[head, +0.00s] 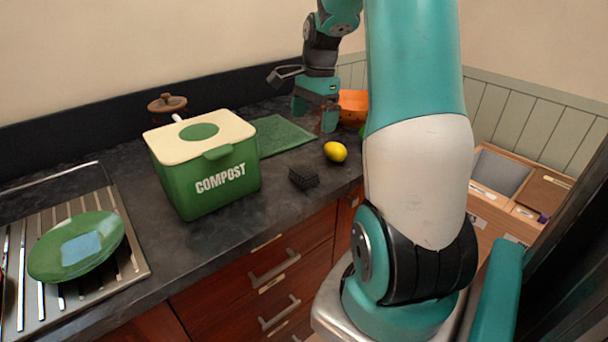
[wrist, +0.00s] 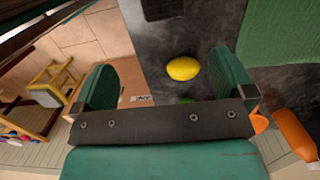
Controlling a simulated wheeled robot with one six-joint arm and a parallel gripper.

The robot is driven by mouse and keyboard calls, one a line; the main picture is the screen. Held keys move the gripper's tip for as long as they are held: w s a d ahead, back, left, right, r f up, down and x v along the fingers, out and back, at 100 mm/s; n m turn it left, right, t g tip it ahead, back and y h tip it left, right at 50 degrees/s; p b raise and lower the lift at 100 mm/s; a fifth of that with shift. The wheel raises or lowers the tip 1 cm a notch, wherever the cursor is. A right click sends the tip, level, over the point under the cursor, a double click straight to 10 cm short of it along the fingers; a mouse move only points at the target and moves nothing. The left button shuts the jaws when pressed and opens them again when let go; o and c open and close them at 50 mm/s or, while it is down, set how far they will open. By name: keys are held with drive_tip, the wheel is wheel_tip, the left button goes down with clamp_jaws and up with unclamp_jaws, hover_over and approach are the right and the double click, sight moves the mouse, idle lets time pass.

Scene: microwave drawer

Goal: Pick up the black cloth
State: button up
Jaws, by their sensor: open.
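The black cloth (head: 303,177) is a small, dark, crumpled-looking block with a ribbed surface. It lies on the dark countertop near the front edge, right of the compost bin. In the wrist view the black cloth (wrist: 162,8) shows at the top edge, partly cut off, beyond the lemon. My gripper (head: 316,114) is raised above the back part of the counter, farther back than the cloth and apart from it. In the wrist view my gripper (wrist: 166,82) has its two teal fingers wide apart, with nothing held between them.
A yellow lemon (head: 335,151) lies right of the cloth. A green compost bin (head: 203,165) stands left of it. A green mat (head: 280,135) lies behind. An orange bowl (head: 354,106) is at the back right.

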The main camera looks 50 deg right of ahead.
hover_over(304, 171)
drive_tip(key=d, duration=0.1)
drive_tip(key=f, duration=0.9)
drive_tip(key=shift+s+f+p, duration=0.3)
drive_tip(key=shift+s+p, duration=0.05)
drive_tip(key=shift+p, duration=0.05)
drive_tip(key=f, duration=0.1)
drive_tip(key=f+p, duration=0.1)
drive_tip(key=f, duration=0.1)
drive_tip(key=a+f, duration=0.1)
drive_tip(key=f, duration=0.1)
drive_tip(key=shift+w+f, duration=0.25)
drive_tip(key=shift+w, duration=0.1)
drive_tip(key=shift+c, duration=0.5)
drive_tip(key=c, duration=0.7)
drive_tip(key=shift+r, duration=0.1)
wheel_tip(304, 171, up, 20)
drive_tip(key=shift+f+b, duration=0.1)
drive_tip(key=shift+b, duration=0.4)
